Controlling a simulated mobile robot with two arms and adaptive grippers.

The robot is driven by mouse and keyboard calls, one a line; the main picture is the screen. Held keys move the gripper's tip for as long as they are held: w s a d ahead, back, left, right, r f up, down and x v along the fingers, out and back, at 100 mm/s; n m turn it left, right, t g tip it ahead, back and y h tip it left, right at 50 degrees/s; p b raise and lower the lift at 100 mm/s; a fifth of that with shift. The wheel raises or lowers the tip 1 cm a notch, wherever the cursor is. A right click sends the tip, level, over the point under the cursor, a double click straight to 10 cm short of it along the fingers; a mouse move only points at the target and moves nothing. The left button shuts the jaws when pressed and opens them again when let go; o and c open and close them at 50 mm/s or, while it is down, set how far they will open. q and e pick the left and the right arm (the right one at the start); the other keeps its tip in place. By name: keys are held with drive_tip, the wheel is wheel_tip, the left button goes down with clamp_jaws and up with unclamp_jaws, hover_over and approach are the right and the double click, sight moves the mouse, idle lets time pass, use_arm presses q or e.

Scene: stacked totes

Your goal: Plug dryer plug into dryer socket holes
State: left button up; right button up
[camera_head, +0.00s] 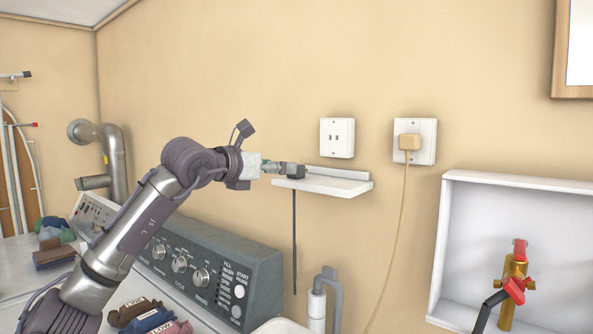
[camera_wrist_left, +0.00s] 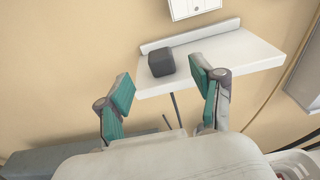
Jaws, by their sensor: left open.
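The dark grey dryer plug (camera_head: 297,172) sits on a small white wall shelf (camera_head: 330,186), near its left end. A dark cord hangs below it. The plug also shows in the wrist view (camera_wrist_left: 161,63). My left gripper (camera_head: 274,167) is open at the shelf's left end. In the wrist view its two teal-padded fingers (camera_wrist_left: 160,84) are spread, with the plug just beyond and between the tips; I cannot tell whether they touch it. My right gripper is not in view.
A second socket (camera_head: 428,142) to the right holds a beige plug (camera_head: 409,142) with a hanging cord. A white recessed box (camera_head: 456,240) with a brass valve is at the right.

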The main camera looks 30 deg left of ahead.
sight(298, 166)
use_arm(q)
drive_tip(key=w+p, duration=0.1)
drive_tip(key=w, duration=0.1)
drive_tip(key=w+p, duration=0.1)
drive_tip(key=w, duration=0.2)
drive_tip(key=w+p, duration=0.1)
drive_tip(key=w, duration=0.2)
drive_tip(key=shift+d+f, duration=0.3)
drive_tip(key=shift+f, duration=0.05)
drive_tip(key=shift+w+f, duration=0.1)
drive_tip(key=shift+c, duration=1.1)
clamp_jaws()
